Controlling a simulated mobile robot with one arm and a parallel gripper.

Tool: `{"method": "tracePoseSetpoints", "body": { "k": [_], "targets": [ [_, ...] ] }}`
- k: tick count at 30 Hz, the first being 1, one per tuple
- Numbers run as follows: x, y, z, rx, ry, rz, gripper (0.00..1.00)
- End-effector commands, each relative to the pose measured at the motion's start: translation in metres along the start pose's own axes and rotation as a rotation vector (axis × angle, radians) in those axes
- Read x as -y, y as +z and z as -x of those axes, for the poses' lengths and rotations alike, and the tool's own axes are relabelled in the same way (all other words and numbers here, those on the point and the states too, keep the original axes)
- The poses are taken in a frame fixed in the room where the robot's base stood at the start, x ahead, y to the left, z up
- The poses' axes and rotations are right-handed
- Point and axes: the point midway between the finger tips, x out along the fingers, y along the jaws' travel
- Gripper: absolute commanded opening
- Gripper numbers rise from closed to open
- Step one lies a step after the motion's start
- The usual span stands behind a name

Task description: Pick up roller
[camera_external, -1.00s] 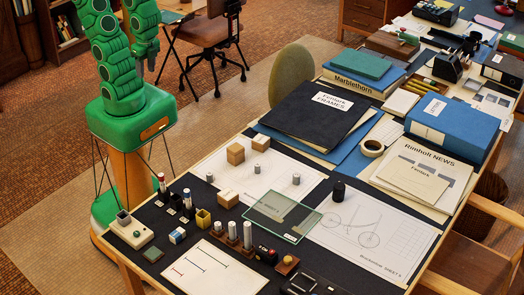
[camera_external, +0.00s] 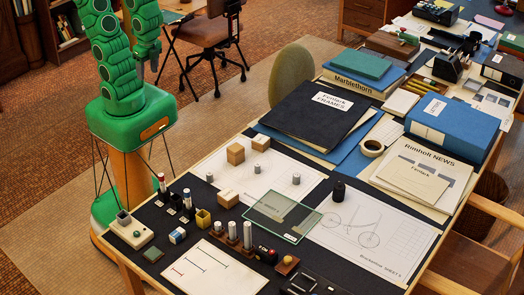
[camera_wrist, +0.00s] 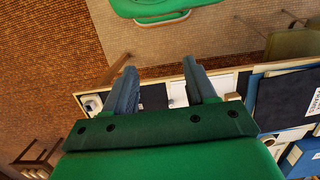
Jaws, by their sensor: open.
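My gripper (camera_wrist: 160,66) is open and empty in the wrist view, its two grey fingers apart above the desk edge and floor. In the external view my green arm is raised at the upper left, well away from the objects on the desk. I cannot tell for sure which thing is the roller. Small grey cylinders (camera_external: 296,179) stand on a white sheet. A short black cylinder (camera_external: 339,190) stands by the bicycle drawing. White-topped cylinders (camera_external: 232,230) stand in a row on dark bases near the front.
A glass plate (camera_external: 283,215) lies mid-desk. A dark portfolio (camera_external: 318,115), a tape roll (camera_external: 372,148) and a blue box (camera_external: 452,124) occupy the right side. The bicycle sheet (camera_external: 400,247) has bare room.

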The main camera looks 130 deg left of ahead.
Motion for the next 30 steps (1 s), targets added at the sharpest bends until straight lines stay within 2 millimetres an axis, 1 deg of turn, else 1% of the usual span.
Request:
{"method": "tracePoseSetpoints", "body": {
  "k": [2,12,14,18,20,30],
  "targets": [
    [0.0,-0.012,-0.003,0.0,0.001,0.008,0.56],
    [-0.002,-0.084,-0.021,-0.032,0.004,0.06,0.56],
    [-0.002,-0.096,-0.025,-0.038,0.005,0.07,0.56],
    [-0.002,-0.126,-0.037,-0.052,0.007,0.091,0.56],
    [-0.002,-0.137,-0.043,-0.056,0.007,0.101,0.56],
    [-0.003,-0.203,-0.082,-0.086,0.012,0.155,0.56]
  ]
}}
